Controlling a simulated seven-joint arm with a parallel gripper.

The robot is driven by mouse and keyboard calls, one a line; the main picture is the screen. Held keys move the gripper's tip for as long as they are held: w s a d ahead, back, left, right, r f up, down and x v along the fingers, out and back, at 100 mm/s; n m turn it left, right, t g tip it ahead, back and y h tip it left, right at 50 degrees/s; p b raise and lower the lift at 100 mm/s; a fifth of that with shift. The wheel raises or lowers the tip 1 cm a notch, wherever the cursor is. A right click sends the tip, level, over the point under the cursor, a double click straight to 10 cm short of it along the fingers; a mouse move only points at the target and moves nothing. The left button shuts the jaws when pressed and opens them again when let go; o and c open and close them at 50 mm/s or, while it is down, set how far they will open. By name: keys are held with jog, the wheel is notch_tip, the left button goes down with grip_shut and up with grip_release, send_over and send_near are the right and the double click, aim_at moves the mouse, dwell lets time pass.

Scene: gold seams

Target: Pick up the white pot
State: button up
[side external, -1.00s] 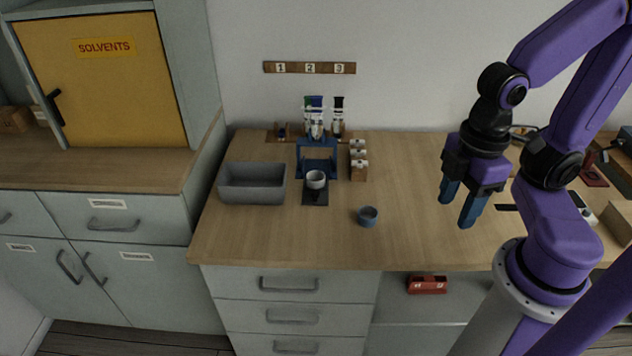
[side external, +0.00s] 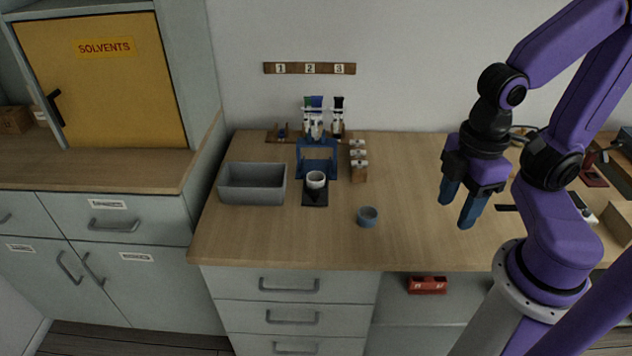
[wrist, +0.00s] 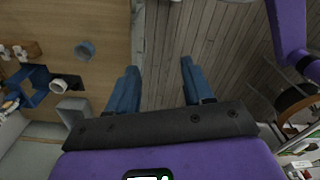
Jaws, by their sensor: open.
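A small white pot (side external: 316,179) stands on a dark square base in front of a blue stand, near the middle of the wooden bench. It also shows small in the wrist view (wrist: 57,86), at the left. My gripper (side external: 458,208) is open and empty, with blue fingers pointing down, well to the right of the pot and above the bench. In the wrist view my gripper (wrist: 158,78) has its two fingers apart with only floor between them.
A grey-blue cup (side external: 367,216) stands right of the pot, towards the front edge. A grey bin (side external: 252,184) is to its left. The blue stand (side external: 317,150) is behind it, with small wooden-based bottles (side external: 358,164) beside.

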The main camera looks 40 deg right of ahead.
jog(key=o, duration=0.6)
jog(key=shift+a, duration=0.1)
